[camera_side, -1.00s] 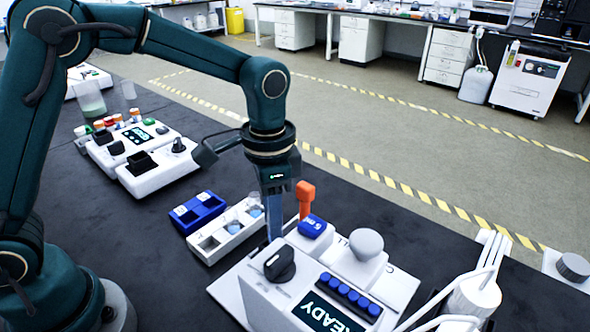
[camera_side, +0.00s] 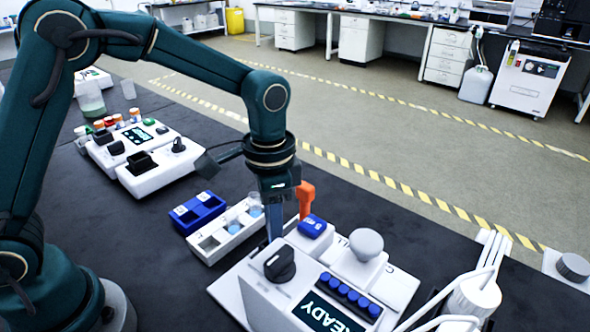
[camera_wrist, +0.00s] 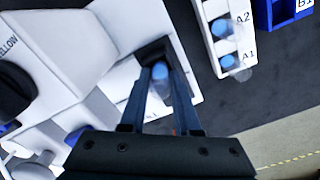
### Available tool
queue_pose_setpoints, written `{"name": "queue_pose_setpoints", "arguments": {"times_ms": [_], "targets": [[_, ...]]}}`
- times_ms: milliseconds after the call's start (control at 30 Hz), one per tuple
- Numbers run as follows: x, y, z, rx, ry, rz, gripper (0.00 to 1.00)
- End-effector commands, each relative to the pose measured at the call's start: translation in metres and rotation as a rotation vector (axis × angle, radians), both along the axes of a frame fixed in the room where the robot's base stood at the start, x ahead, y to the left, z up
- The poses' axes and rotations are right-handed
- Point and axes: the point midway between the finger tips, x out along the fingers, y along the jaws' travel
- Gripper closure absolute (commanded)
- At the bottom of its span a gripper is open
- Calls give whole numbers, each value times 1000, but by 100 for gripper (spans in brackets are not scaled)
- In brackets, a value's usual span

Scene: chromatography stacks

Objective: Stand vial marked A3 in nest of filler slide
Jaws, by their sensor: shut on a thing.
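My gripper (camera_wrist: 160,75) is shut on a clear vial with blue in it (camera_wrist: 160,71); no mark on this vial can be read. In the wrist view the vial's far end is at a dark nest (camera_wrist: 151,49) on a white machine, probably the filler slide. I cannot tell whether it is seated. In the side view my gripper (camera_side: 274,228) points down beside the white filler machine (camera_side: 253,290), and its tips and the vial are hard to make out.
A white rack (camera_side: 206,258), left of my gripper, holds two vials; wrist-view labels read A1 (camera_wrist: 249,54) and A2 (camera_wrist: 243,17). A blue rack (camera_side: 200,210) lies beyond it. An orange part (camera_side: 306,193) and a blue-topped block (camera_side: 312,226) stand close to my gripper.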

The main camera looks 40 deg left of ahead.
Motion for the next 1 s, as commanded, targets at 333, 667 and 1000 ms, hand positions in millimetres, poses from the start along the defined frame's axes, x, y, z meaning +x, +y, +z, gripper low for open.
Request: {"name": "queue_pose_setpoints", "arguments": {"times_ms": [333,667,1000], "targets": [[0,0,-7,1,1,0,100],[0,0,-12,0,0,0,100],[0,0,-13,0,0,0,58]]}}
